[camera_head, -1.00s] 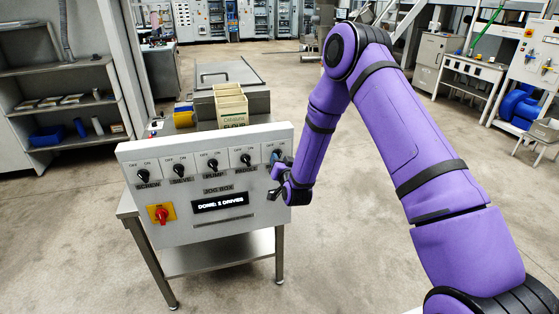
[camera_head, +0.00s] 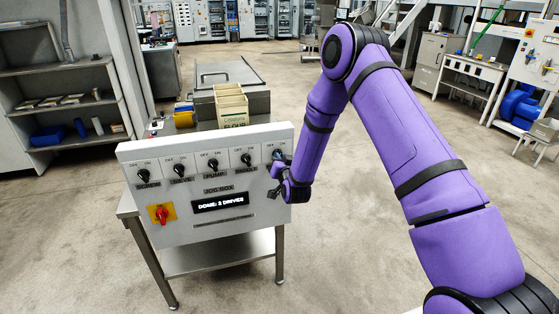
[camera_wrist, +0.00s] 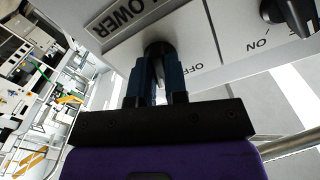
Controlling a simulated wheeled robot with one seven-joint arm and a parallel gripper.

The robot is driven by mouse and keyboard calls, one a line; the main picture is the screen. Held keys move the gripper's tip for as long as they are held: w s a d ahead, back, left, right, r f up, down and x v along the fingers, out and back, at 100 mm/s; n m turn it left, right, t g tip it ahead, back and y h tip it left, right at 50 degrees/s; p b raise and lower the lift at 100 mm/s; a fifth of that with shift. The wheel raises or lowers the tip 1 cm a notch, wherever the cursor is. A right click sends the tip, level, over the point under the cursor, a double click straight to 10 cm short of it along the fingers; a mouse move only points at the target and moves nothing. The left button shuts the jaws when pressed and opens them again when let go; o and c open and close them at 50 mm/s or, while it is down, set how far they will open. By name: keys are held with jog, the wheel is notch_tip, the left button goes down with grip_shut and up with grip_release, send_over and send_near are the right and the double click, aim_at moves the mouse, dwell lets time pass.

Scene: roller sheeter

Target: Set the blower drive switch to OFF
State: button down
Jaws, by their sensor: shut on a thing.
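The white jog box panel (camera_head: 205,225) carries a row of black rotary switches along its top. The blower drive switch (camera_wrist: 158,48) is the rightmost; its dark round base shows in the wrist view beside the BLOWER label (camera_wrist: 133,14). My gripper (camera_wrist: 156,68) is shut on this switch, with a blue finger on either side of it. In the head view my gripper (camera_head: 278,156) covers the switch at the panel's right end. An OFF mark (camera_wrist: 205,70) is visible near it. The fingers hide most of the knob, so I cannot tell its setting.
The neighbouring paddle switch (camera_head: 246,160) sits just left of my gripper and also shows in the wrist view (camera_wrist: 290,14). The floor to the right is open.

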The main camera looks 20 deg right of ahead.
jog(key=shift+d+n, duration=0.1)
jog(key=shift+n, duration=4.1)
jog(key=c, duration=1.1)
grip_release()
jog(key=shift+c, duration=0.2)
jog(key=s, duration=1)
jog(key=shift+s, duration=0.4)
